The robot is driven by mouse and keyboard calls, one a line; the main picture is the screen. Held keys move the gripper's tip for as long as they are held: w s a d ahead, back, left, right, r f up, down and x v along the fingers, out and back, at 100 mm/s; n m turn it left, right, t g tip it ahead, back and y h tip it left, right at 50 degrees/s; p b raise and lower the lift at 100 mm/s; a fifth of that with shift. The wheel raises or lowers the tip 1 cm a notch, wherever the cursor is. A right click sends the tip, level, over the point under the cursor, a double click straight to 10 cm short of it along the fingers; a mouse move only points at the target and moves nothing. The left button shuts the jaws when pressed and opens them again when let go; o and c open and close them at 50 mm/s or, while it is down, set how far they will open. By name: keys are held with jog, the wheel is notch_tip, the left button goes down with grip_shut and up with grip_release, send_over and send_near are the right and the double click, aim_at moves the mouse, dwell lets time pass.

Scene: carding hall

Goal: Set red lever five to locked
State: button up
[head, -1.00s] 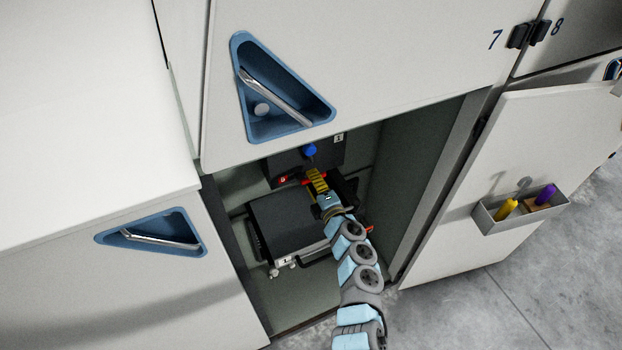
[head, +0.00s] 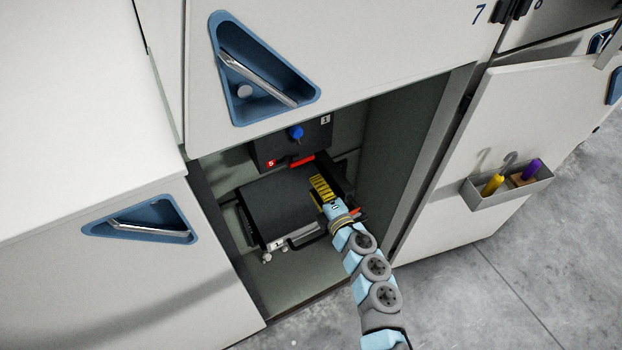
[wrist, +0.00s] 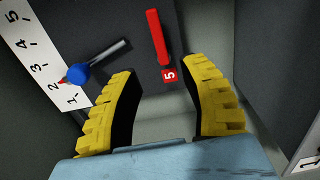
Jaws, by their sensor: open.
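The red lever (head: 302,160) is on the dark panel inside the open cabinet bay, beside a red tag marked 5 (head: 271,163). In the wrist view the red lever (wrist: 157,38) stands beyond the fingertips, with the tag 5 (wrist: 170,75) at its lower end. My gripper (wrist: 166,80) is open, with yellow ribbed fingers apart and nothing between them. In the head view my gripper (head: 322,188) is below and right of the lever, apart from it. No locked marking can be made out.
A blue knob (wrist: 78,73) on a grey rod sits beside a white scale (wrist: 42,62) on the panel. A dark roller unit (head: 275,205) lies below the panel. The open door (head: 520,140) on the right carries a tray (head: 478,203) with yellow and purple items.

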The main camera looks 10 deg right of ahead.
jog(key=shift+v, duration=0.85)
